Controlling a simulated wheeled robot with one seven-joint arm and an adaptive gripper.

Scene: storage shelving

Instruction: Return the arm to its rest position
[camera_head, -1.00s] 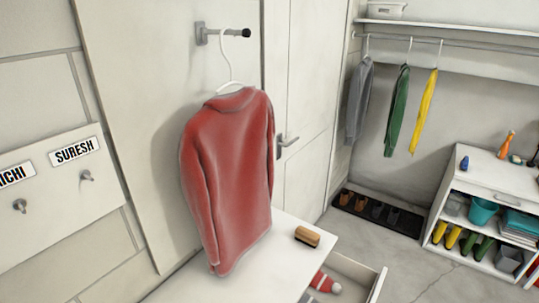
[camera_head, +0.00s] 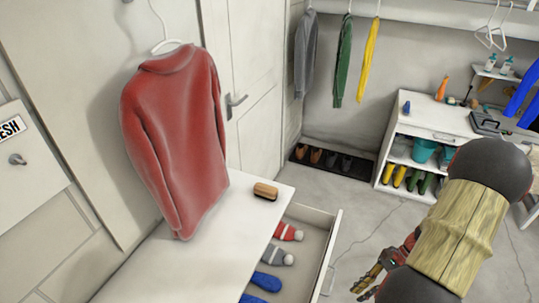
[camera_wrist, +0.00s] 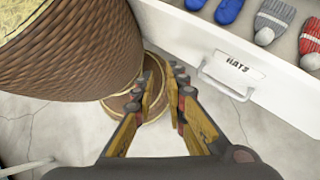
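My arm shows at the lower right of the head view, with my gripper (camera_head: 375,274) low beside the open drawer. In the wrist view my gripper (camera_wrist: 158,90) points down at the floor, its two yellow-and-black fingers apart and nothing held between them. A round brown object (camera_wrist: 154,75) shows on the floor beyond the fingertips, partly hidden by them.
An open drawer (camera_head: 316,217) labelled HATS holds knit hats. A brush (camera_head: 265,191) lies on the white top above it. A woven basket (camera_wrist: 80,60) stands close to my gripper. A red sweater (camera_head: 178,130) hangs on the left; shelving stands behind.

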